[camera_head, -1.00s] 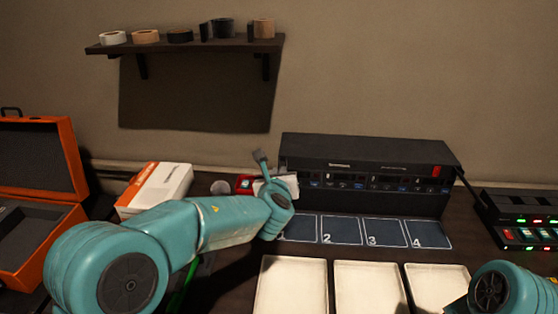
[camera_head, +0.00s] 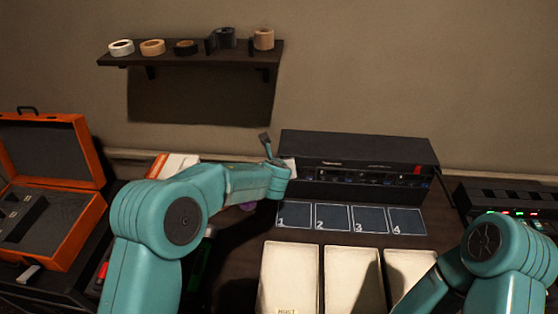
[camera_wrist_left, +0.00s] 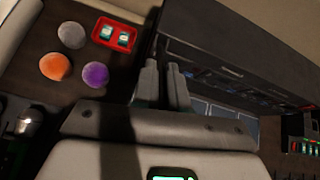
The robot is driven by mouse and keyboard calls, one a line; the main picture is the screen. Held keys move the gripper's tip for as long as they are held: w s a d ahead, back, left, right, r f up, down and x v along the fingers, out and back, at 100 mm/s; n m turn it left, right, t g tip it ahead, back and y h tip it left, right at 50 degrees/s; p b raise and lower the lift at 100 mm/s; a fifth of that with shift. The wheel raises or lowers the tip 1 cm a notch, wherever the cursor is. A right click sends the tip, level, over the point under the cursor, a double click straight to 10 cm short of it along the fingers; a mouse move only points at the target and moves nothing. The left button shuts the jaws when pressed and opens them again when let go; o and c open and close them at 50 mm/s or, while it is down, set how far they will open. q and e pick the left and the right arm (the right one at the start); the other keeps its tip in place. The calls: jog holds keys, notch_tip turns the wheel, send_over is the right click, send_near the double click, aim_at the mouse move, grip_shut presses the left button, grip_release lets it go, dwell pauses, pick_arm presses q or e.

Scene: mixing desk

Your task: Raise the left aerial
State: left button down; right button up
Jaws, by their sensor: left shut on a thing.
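The black receiver (camera_head: 350,150) stands at the back of the desk, its front facing me. A dark stick with a wider tip, apparently the left aerial (camera_head: 265,142), stands up beside the receiver's left end, leaning slightly left. My left gripper (camera_wrist_left: 162,72) is shut at that end, its two grey fingers close together in the left wrist view. What lies between them is hidden; it appears to be the aerial. In the head view my left forearm covers the grip. My right arm shows at the lower right, its gripper out of view.
Mats numbered 1 to 4 (camera_head: 333,218) and pale trays (camera_head: 290,275) lie before the receiver. An orange case (camera_head: 75,240) is open at left. A red tray (camera_wrist_left: 118,36) and coloured balls (camera_wrist_left: 55,66) lie left of the gripper. A charger (camera_head: 508,200) stands at right.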

dwell(0.3)
pick_arm(q)
jog(key=c, duration=1.2)
grip_release()
jog(key=shift+o, duration=0.2)
jog(key=b+v, duration=0.3)
jog(key=v, duration=1.3)
jog(key=shift+b, duration=0.35)
jog(key=shift+r, duration=0.1)
